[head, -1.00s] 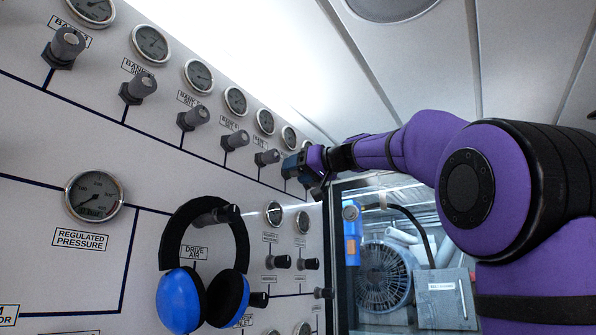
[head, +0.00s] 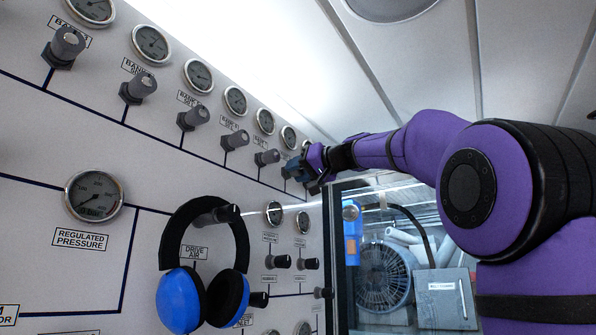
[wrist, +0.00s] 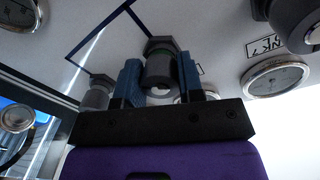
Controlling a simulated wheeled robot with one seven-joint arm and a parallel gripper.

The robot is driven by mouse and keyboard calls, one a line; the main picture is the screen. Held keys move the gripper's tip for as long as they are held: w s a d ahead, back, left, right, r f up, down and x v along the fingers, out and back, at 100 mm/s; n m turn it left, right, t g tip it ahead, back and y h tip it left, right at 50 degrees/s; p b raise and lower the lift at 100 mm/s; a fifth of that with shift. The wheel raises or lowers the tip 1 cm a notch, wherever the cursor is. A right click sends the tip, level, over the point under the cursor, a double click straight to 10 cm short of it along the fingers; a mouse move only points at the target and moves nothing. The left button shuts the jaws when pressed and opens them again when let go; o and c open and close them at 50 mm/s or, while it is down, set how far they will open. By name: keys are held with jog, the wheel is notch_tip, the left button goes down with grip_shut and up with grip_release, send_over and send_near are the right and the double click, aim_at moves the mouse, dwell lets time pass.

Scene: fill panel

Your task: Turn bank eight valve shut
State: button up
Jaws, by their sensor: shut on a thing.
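My gripper (head: 292,170) is at the far right end of the upper valve row in the head view. In the wrist view, the blue fingers of my gripper (wrist: 159,66) stand on either side of a grey valve knob (wrist: 157,73) and are shut on it. Its hex base is on the panel, with a greenish ring between base and knob. No label for this valve can be read. A label that seems to read bank 7 (wrist: 265,46) is to the right. In the head view my gripper hides the held valve.
Several valves and gauges line the panel (head: 150,185), including a neighbouring valve (head: 267,157). Blue and black headphones (head: 180,300) hang on the panel below. Another knob (wrist: 96,92) is left of the fingers. A glazed opening (head: 390,265) lies right of the panel.

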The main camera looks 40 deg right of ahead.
jog(key=m, duration=1)
jog(key=shift+m+g, duration=0.3)
jog(key=m, duration=0.5)
jog(key=shift+y, duration=0.4)
jog(key=m, duration=0.4)
jog(key=shift+m, duration=0.3)
jog(key=m, duration=0.5)
jog(key=shift+f+y, duration=0.1)
jog(key=shift+y, duration=0.2)
jog(key=m, duration=1.1)
jog(key=shift+y, duration=0.3)
jog(key=m, duration=0.4)
jog(key=shift+f+m, duration=0.1)
jog(key=shift+m, duration=0.2)
